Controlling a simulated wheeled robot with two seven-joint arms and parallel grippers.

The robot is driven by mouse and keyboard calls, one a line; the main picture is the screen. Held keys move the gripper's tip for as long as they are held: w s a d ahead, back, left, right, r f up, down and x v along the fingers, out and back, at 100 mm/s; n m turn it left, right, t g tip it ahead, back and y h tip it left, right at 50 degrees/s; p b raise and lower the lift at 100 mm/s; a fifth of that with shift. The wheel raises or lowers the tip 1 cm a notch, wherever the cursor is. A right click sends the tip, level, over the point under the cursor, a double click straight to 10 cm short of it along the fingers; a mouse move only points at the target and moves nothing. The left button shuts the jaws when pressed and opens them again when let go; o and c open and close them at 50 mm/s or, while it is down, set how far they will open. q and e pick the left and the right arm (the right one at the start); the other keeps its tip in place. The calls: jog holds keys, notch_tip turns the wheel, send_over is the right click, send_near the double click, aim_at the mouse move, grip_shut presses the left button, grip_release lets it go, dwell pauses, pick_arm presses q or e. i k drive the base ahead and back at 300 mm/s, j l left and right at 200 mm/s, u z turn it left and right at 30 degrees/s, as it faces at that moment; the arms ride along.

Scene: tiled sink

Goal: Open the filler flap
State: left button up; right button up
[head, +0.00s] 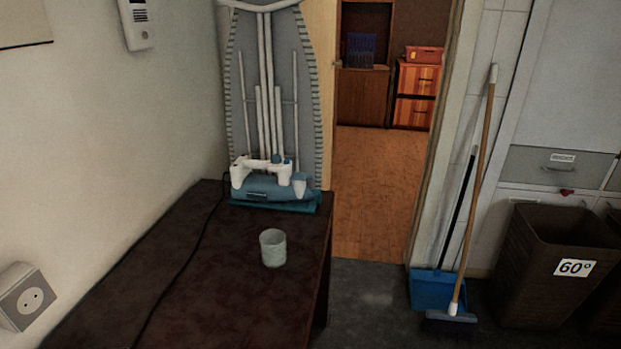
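A teal and white appliance (262,189), which looks like a steam iron on its base, stands at the far end of the dark table (200,290). Its white upper part has a handle-like bar. A small blue spot (287,161) shows on the right of the white part. I cannot make out a filler flap or whether one is open or shut. A pale cup (273,248) stands upright on the table, nearer to me and slightly right of the appliance. Neither of my grippers is in view.
A folded ironing board (275,90) stands upright behind the appliance. A dark cord (185,275) runs along the table's left side. An open doorway, a broom (474,190), a blue dustpan (430,289) and a brown bin (545,270) are to the right.

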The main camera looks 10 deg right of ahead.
aim_at(296, 176)
jog(key=l+u, duration=0.3)
jog(key=l, duration=1)
jog(key=i+l+u, duration=0.25)
jog(key=i+l, duration=0.15)
jog(key=l, duration=0.25)
jog(key=i+l+u, duration=0.15)
jog(key=l, duration=0.25)
jog(key=i+l+u, duration=0.1)
jog(key=i+l, duration=0.15)
jog(key=l, duration=0.1)
